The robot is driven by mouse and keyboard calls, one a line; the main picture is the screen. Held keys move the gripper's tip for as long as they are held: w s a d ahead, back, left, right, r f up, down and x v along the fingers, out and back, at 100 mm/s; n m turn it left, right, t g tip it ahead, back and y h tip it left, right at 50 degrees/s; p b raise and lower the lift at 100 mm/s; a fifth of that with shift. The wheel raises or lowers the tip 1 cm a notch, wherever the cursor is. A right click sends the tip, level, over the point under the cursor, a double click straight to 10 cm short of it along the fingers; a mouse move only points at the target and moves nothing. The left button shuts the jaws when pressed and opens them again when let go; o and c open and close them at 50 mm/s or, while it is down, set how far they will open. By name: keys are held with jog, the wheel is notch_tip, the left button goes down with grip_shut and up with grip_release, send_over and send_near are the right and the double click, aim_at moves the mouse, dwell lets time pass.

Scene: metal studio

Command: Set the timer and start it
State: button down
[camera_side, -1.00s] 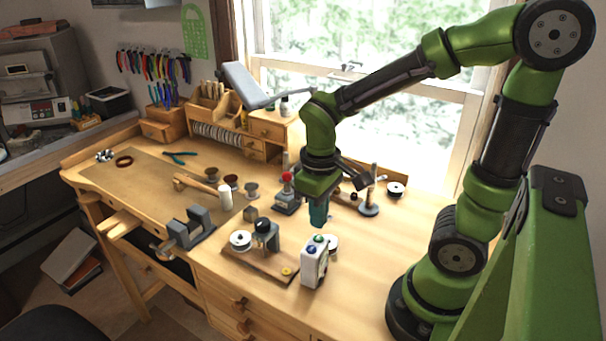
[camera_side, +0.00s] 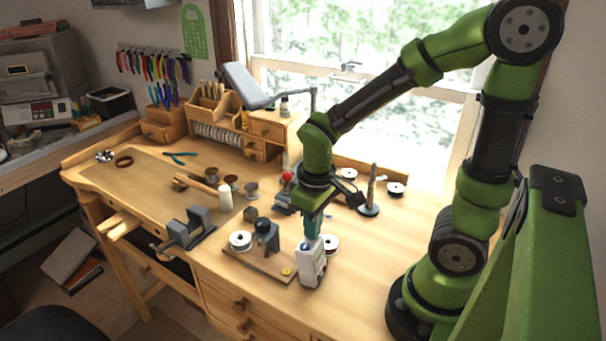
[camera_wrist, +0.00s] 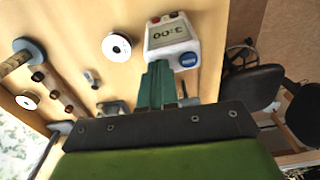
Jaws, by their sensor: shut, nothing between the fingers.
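The timer (camera_side: 311,270) is a small white box standing upright on the bench, right of a wooden board. In the wrist view the timer (camera_wrist: 168,53) shows a grey display, upside down, that appears to read 3:00. In the wrist view my gripper (camera_wrist: 157,72) overlaps the timer's near edge beside the blue button. I cannot tell whether they touch.
A wooden board (camera_side: 262,267) with a small dark device and a spool lies left of the timer. A white spool (camera_side: 329,244) stands just behind the timer. A vise (camera_side: 190,228) is further left. The bench right of the timer is clear.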

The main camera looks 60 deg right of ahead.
jog(key=shift+s+f+g, duration=0.3)
jog(key=shift+s+f, duration=0.45)
jog(key=shift+f, duration=0.05)
notch_tip(320, 180, up, 10)
jog(key=w, duration=0.1)
jog(key=shift+f, duration=0.2)
jog(key=shift+w+t, duration=0.2)
jog(key=shift+t, duration=0.2)
notch_tip(320, 180, up, 6)
jog(key=s+a+m+t+y, duration=0.2)
jog(key=m+t, duration=0.2)
jog(key=t, duration=0.2)
jog(key=shift+a+t, duration=0.25)
jog(key=shift+t, duration=0.05)
jog(key=shift+s, duration=0.1)
